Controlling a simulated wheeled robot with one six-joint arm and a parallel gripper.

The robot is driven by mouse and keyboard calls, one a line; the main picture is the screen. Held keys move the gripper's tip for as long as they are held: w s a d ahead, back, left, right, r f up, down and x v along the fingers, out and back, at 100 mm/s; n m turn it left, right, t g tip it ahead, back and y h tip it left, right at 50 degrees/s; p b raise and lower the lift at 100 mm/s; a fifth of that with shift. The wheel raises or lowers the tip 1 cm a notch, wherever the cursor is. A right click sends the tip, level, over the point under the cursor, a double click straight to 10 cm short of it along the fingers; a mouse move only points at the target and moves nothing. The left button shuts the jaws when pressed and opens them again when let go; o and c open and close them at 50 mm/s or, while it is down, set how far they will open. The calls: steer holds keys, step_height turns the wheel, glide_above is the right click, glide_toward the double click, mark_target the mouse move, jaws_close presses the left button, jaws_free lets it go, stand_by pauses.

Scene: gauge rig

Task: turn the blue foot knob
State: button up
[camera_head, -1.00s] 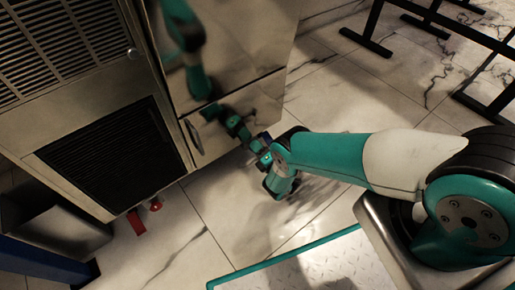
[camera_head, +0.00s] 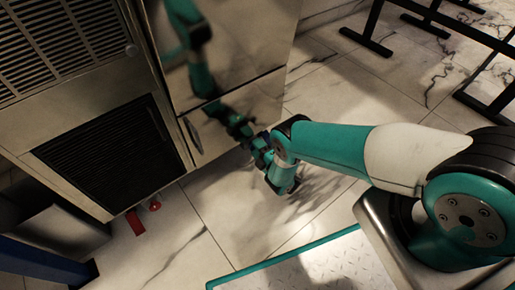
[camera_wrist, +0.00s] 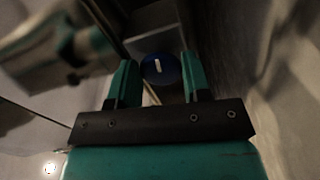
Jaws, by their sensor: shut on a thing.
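The blue foot knob (camera_wrist: 160,69) is round with a pale bar mark on its face. In the wrist view it sits between the two teal fingers of my gripper (camera_wrist: 157,78), which is shut on it. The exact contact at the fingertips is dark and hard to make out. In the head view my gripper (camera_head: 258,152) is low beside the bottom edge of the steel cabinet (camera_head: 225,55), and the knob is mostly hidden there.
A red part (camera_head: 135,222) and a smaller red knob (camera_head: 154,205) are under the cabinet's left side. A dark vent grille (camera_head: 110,155) is above them. A teal-edged plate (camera_head: 310,265) lies in front. Black stand legs (camera_head: 365,35) are at upper right. Marble floor between is clear.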

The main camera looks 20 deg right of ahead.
stand_by(0.3)
steer(key=o, duration=0.9)
steer(key=p+v, duration=0.9)
steer(key=v, duration=0.8)
steer(key=shift+s+d, duration=0.1)
steer(key=shift+s, duration=0.1)
